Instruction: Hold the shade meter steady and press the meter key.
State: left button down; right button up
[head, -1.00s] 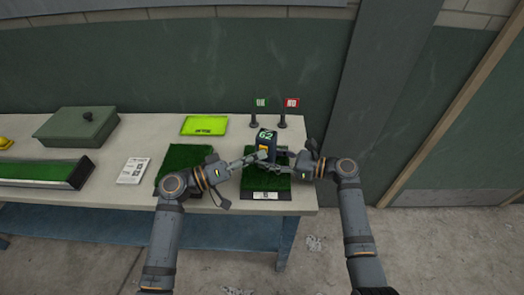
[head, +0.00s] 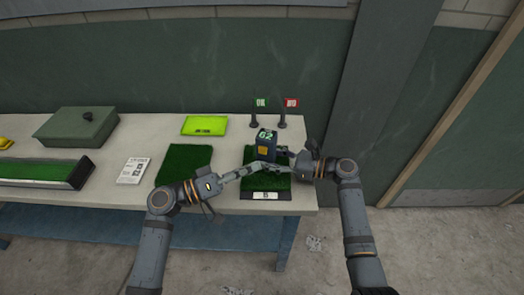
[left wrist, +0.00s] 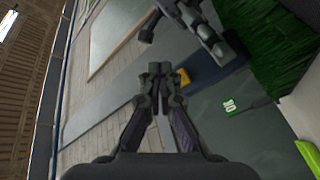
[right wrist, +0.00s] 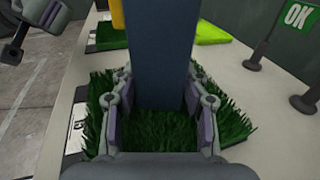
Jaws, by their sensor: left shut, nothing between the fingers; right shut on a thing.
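The shade meter (head: 265,137) is a dark upright block showing 62 on its top, standing over the right turf sample (head: 263,182). Its orange-yellow meter key (head: 263,151) faces the front and also shows in the left wrist view (left wrist: 184,77). My right gripper (head: 286,157) is shut on the meter from the right. In the right wrist view, its fingers (right wrist: 155,105) flank the dark meter body (right wrist: 160,45). My left gripper (head: 254,167) is shut and empty, in front of and below the key, apparently apart from it.
A second turf piece (head: 183,162) lies to the left, beside a printed card (head: 133,170). A lidded green box (head: 75,128) and a turf tray (head: 45,172) are farther left.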

pick_arm(q)
jog(key=s, duration=0.1)
jog(key=s+a, duration=0.1)
jog(key=shift+s, duration=0.3)
dwell(0.4)
pick_arm(e)
jog(key=o, duration=0.9)
jog(key=shift+d, duration=0.1)
jog(key=v, duration=1.2)
